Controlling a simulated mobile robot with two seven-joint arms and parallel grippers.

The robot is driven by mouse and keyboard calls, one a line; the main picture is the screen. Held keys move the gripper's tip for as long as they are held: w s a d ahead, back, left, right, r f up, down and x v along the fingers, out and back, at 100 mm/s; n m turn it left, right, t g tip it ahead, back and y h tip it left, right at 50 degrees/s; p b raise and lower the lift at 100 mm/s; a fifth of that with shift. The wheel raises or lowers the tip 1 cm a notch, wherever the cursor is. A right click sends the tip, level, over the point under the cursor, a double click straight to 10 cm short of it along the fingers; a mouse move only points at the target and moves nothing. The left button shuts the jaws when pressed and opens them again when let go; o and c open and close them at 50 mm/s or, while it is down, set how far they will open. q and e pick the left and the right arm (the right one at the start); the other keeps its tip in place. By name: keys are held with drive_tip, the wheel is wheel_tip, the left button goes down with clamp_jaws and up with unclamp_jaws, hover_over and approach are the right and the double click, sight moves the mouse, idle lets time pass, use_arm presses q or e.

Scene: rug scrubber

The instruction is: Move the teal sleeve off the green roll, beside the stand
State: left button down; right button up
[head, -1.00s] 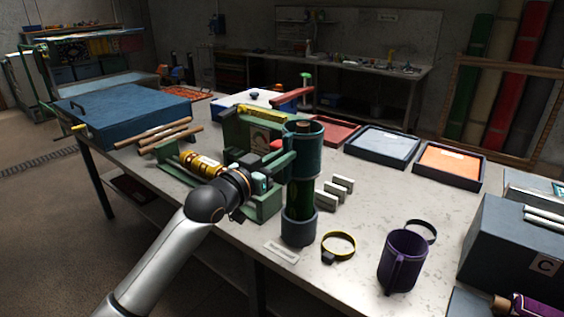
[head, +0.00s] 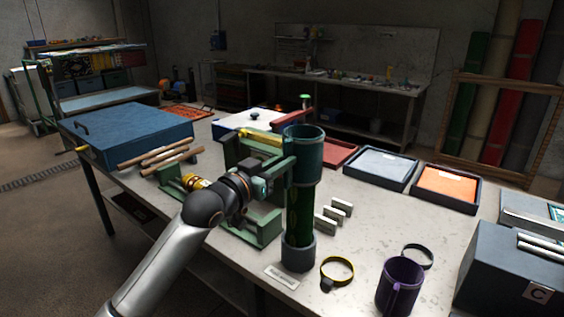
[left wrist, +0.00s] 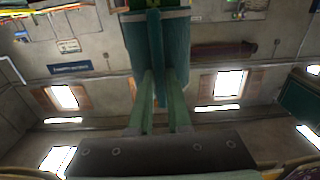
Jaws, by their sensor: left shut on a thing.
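The teal sleeve (head: 303,160) is an upright open tube around or just above the top of the green roll (head: 299,212). The roll's top end is not visible, so I cannot tell how much of it is inside the sleeve. The roll stands upright in a dark grey stand (head: 298,254) on the table. My left gripper (head: 276,180) is shut on the sleeve's handle, at the sleeve's left side. In the left wrist view, the sleeve (left wrist: 175,45) is above and its handle sits between my fingers (left wrist: 160,105). My right gripper is not in view.
A purple handled sleeve (head: 396,288), a yellow ring clamp (head: 337,271) and a dark ring (head: 417,256) lie right of the stand. Small grey blocks (head: 333,216) stand behind it. A green machine (head: 245,150) is behind my arm. A grey box (head: 510,265) stands far right.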

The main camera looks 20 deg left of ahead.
sight(285, 147)
use_arm(q)
drive_tip(key=shift+r+p, duration=0.55)
drive_tip(key=shift+r, duration=0.2)
drive_tip(key=shift+r+p, duration=0.55)
drive_tip(key=shift+r, duration=0.25)
wheel_tip(285, 147, up, 7)
drive_tip(key=shift+f, duration=0.1)
